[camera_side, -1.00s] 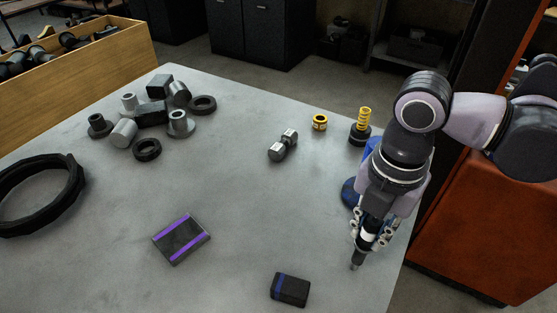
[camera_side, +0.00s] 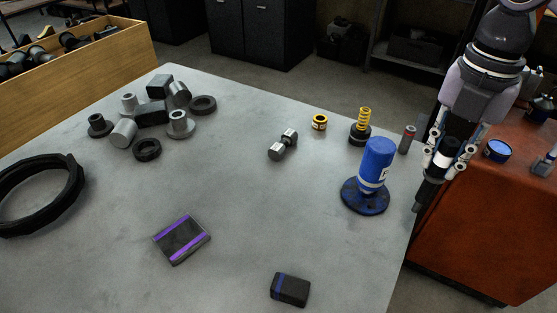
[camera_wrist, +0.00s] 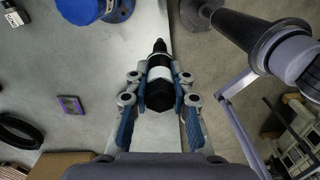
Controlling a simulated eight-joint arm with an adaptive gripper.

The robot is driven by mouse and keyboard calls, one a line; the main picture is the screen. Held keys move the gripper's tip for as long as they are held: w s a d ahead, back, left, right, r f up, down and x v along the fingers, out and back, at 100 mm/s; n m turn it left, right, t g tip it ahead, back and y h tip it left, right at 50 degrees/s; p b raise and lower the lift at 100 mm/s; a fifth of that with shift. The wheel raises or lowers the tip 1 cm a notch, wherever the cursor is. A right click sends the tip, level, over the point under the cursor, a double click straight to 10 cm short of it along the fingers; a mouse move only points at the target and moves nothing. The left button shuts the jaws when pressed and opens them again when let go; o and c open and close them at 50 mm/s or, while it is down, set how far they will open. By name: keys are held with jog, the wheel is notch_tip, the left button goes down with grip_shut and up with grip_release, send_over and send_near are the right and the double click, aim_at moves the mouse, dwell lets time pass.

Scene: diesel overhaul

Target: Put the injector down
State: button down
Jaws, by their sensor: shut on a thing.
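My gripper (camera_side: 447,150) is shut on the injector (camera_side: 431,187), a dark tapered part with a white band. The injector hangs tilted, its narrow tip pointing down and left, near the right edge of the grey table (camera_side: 260,220). In the wrist view the injector (camera_wrist: 160,78) lies between the two finger pads of my gripper (camera_wrist: 160,88), narrow end away from the palm. How high the tip is above the table's level is hard to tell.
A blue cylinder on a round blue flange (camera_side: 372,170) stands nearby on the table. An orange-red cabinet (camera_side: 470,240) stands right. The table's middle is largely clear.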

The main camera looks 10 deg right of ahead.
jog(key=w+a+n, duration=0.2)
jog(key=w+a, duration=1.1)
jog(key=s+a+f, duration=0.3)
jog(key=a+f, duration=0.7)
jog(key=shift+a+f, duration=0.25)
jog(key=shift+a, duration=0.1)
jog(key=shift+s+f, duration=0.1)
jog(key=c, duration=1.2)
grip_release()
jog(key=shift+f, duration=0.1)
jog(key=shift+o, duration=0.2)
